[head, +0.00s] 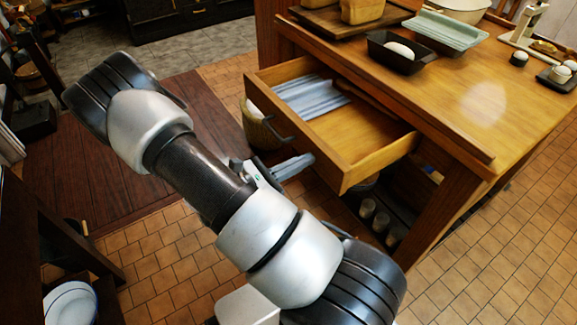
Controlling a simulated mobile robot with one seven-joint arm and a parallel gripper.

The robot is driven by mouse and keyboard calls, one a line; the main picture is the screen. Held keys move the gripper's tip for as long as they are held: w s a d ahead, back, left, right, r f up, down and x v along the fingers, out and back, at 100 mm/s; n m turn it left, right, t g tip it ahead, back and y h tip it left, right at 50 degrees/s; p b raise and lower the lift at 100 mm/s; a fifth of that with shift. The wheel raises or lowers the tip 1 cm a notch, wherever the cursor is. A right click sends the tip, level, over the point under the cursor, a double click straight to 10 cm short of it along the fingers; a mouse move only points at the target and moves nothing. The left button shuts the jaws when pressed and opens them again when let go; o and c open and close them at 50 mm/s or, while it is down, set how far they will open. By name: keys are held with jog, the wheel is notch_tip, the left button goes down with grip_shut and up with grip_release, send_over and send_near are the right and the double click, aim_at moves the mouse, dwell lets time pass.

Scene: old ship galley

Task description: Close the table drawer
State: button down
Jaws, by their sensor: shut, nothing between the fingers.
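The table drawer (372,148) is pulled well out from under the wooden table top (470,110). My gripper (308,159) is shut and empty. It shows just in front of the drawer's front panel (290,132), partly hidden behind my arm. I cannot tell whether it touches the panel.
On the table stand a black loaf pan (388,63) with a white lump, a pale green tray (440,32) and a board with bread (362,10). A basket (262,134) is below the drawer's left end. Tiled floor (480,260) is clear at right.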

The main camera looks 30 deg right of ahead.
aim_at(343, 149)
jog(key=d, duration=0.9)
jog(key=d+p, duration=0.1)
jog(key=d, duration=0.9)
jog(key=w+d, duration=0.1)
jog(key=d, duration=0.8)
jog(key=shift+d, duration=0.2)
jog(key=shift+d+r, duration=0.2)
jog(key=shift+w+a+p, duration=0.1)
jog(key=shift+a+p, duration=0.25)
jog(key=shift+a, duration=0.15)
jog(key=a, duration=0.4)
jog(key=a+p, duration=0.1)
jog(key=a, duration=0.4)
jog(key=a+p, duration=0.1)
jog(key=a, duration=0.3)
jog(key=shift+s+a+f, duration=0.2)
jog(key=shift+s+a, duration=0.1)
jog(key=shift+s, duration=0.1)
